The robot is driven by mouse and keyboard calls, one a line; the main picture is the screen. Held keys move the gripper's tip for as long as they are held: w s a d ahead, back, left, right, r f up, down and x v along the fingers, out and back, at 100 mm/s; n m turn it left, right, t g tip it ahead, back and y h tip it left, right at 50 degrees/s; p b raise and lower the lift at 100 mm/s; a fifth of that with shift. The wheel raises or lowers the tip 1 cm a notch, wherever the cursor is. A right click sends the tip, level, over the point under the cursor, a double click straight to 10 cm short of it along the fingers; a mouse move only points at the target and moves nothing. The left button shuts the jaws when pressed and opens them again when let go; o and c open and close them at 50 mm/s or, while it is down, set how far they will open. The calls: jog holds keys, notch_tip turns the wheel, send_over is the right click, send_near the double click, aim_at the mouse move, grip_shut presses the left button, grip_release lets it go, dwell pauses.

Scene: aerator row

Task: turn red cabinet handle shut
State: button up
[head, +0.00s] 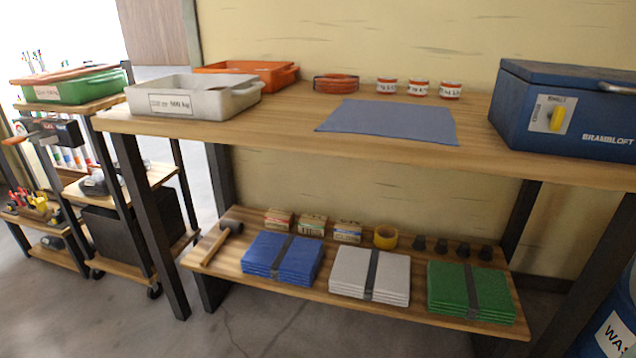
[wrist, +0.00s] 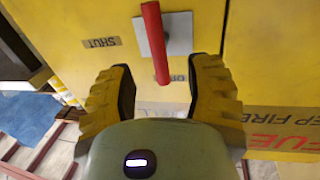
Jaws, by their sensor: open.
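The red handle (wrist: 155,45) shows in the wrist view on a pale square plate (wrist: 178,32) on the yellow cabinet (wrist: 70,18). The handle lies nearly upright in the picture, its lower end near a partly hidden label starting "OP". A label "SHUT" (wrist: 100,42) is to the left of the plate. My gripper (wrist: 160,72) is open, one yellow-and-black finger on each side of the handle's lower end. Gaps show between the handle and both fingers. Neither the cabinet nor my gripper shows in the head view.
Red lettering (wrist: 285,145) runs along the cabinet below right. The head view shows a wooden bench (head: 290,130) with bins, tins, a blue cloth (head: 390,120) and a blue box (head: 560,110). Stacked packs lie on its lower shelf. Grey floor is open at lower left.

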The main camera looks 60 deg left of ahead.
jog(key=shift+b+x, duration=0.3)
jog(key=shift+x, duration=2.6)
jog(key=shift+c, duration=0.3)
grip_shut()
